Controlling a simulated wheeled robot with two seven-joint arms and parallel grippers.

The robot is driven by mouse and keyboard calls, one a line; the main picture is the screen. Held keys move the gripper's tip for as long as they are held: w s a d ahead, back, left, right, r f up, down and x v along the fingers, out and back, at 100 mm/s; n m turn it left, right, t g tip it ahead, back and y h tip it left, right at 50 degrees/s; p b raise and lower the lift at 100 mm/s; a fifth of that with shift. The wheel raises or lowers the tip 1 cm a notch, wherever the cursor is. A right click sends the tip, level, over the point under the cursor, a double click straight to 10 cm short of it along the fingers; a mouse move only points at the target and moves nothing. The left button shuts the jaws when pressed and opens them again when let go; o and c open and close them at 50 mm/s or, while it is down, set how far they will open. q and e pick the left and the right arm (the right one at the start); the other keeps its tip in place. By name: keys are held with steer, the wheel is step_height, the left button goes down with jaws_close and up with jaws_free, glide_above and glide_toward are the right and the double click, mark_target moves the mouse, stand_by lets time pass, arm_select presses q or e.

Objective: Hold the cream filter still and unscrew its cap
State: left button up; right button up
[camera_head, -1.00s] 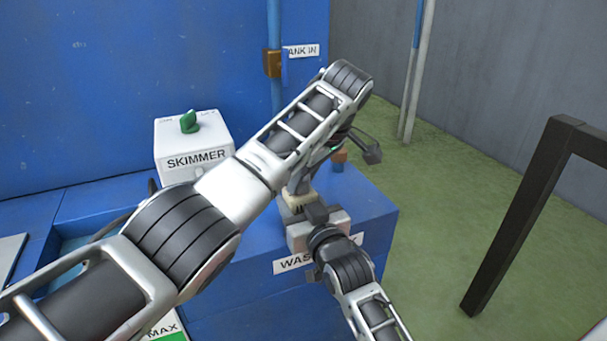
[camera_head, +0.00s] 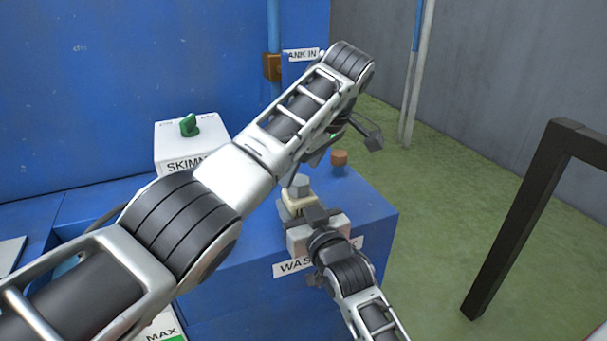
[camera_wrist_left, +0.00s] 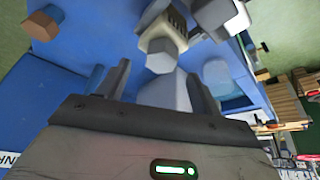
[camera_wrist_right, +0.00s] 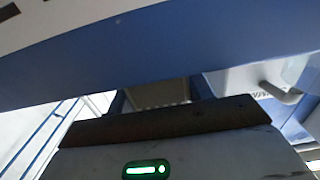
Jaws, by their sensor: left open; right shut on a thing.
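The cream filter (camera_head: 296,204) stands upright on the grey block at the blue bench's right end. Its grey hexagonal cap (camera_head: 300,185) sits on top. The filter also shows at the top of the left wrist view (camera_wrist_left: 172,20), with the cap (camera_wrist_left: 160,54) facing the camera. My left gripper (camera_wrist_left: 157,70) is open and raised above the cap, apart from it; its fingers are mostly hidden by the arm in the head view. My right gripper (camera_head: 316,214) is shut on the filter's body from the near right; in the right wrist view the filter (camera_wrist_right: 155,93) shows dimly between the fingers.
The grey block (camera_head: 305,240) carries a partly hidden label. A brown hexagonal piece (camera_head: 339,157) is on the bench (camera_head: 375,200) behind the filter. The white SKIMMER box (camera_head: 180,138) with a green knob stands left. A dark frame (camera_head: 510,220) stands right, over open green floor.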

arm_select(q)
steer(key=shift+r, duration=0.55)
